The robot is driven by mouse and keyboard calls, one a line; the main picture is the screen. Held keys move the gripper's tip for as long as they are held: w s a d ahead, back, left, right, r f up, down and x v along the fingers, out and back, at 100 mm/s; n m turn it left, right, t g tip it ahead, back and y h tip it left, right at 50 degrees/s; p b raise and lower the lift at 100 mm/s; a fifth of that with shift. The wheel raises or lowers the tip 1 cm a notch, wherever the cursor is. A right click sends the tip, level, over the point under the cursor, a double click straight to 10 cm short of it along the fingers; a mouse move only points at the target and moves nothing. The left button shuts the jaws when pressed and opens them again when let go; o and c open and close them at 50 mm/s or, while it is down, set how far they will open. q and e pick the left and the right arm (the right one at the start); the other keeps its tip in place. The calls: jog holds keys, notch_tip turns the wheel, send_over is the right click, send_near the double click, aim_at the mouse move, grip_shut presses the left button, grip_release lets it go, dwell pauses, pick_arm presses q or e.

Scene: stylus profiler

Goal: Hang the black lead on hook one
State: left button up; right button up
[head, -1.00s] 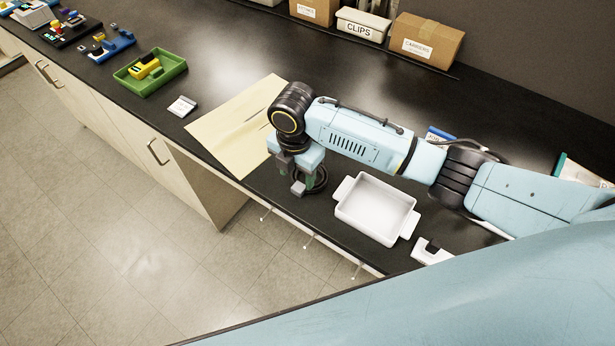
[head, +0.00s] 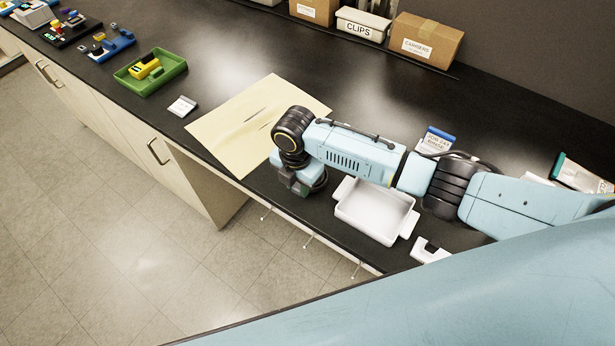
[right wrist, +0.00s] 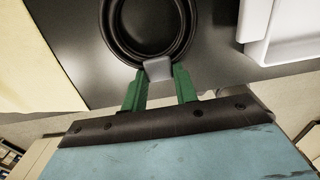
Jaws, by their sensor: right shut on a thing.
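The black lead (right wrist: 150,45) is a round coil with a grey block (right wrist: 158,68) on it. In the right wrist view the green fingers of my right gripper (right wrist: 159,88) are shut on the grey block, with the coil beyond them. In the head view my right gripper (head: 296,187) is low by the bench's front edge, left of the white tray, and part of the coil (head: 320,184) shows beside it. Thin pale hooks stick out from the front edge: left (head: 265,214), middle (head: 308,241) and right (head: 356,270). I see no number on them. My left gripper is out of view.
The white tray (head: 345,216) stands close right of the gripper, with a white notched block (head: 430,252) beyond it. A cream sheet (head: 225,130) lies to the left. A green tray (head: 130,82) and labelled boxes (head: 425,45) are farther off. Open floor lies before the bench.

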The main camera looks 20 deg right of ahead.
jog(key=shift+c, duration=0.6)
notch_tip(320, 180, up, 10)
jog(key=o, duration=0.4)
grip_shut()
